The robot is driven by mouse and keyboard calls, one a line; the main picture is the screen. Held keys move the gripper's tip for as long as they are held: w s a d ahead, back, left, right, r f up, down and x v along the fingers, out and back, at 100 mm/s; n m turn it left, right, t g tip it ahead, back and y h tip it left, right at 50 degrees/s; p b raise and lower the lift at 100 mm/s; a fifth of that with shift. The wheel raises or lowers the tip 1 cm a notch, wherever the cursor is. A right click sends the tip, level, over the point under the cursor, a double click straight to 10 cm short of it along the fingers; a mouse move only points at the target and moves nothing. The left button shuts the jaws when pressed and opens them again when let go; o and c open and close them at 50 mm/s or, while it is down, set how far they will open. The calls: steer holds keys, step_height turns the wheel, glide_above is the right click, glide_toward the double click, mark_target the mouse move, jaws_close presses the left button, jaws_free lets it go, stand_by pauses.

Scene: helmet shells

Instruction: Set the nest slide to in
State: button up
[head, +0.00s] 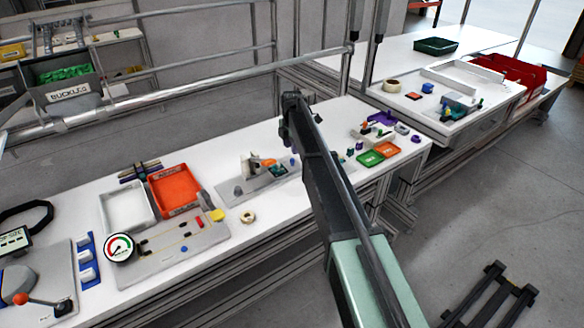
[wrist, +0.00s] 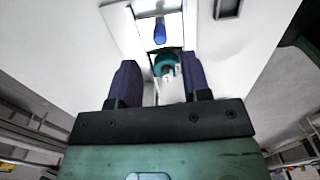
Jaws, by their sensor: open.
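In the wrist view my gripper (wrist: 160,82) is open, with its two dark blue fingers apart. Between and just beyond them is a teal round part (wrist: 164,64) with a pale face, in a light fixture; whether a finger touches it I cannot tell. A blue knob (wrist: 160,32) stands farther up in a bright slot. I cannot tell for certain which part is the nest slide, or its position. In the head view a grey fixture plate (head: 238,191) carries an upright block and an orange part (head: 264,163). My arm crosses the bench and my gripper is not distinguishable there.
An orange tray (head: 175,188) and a white tray (head: 127,207) lie left of the fixture plate. A gauge (head: 119,248) stands near the front left. Green (head: 370,158) and orange (head: 386,149) small trays lie right of my arm. A metal rail runs behind the bench.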

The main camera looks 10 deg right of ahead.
mark_target(292, 159)
step_height(292, 159, down, 7)
steer(key=b, duration=0.5)
steer(key=shift+r, duration=0.15)
jaws_close()
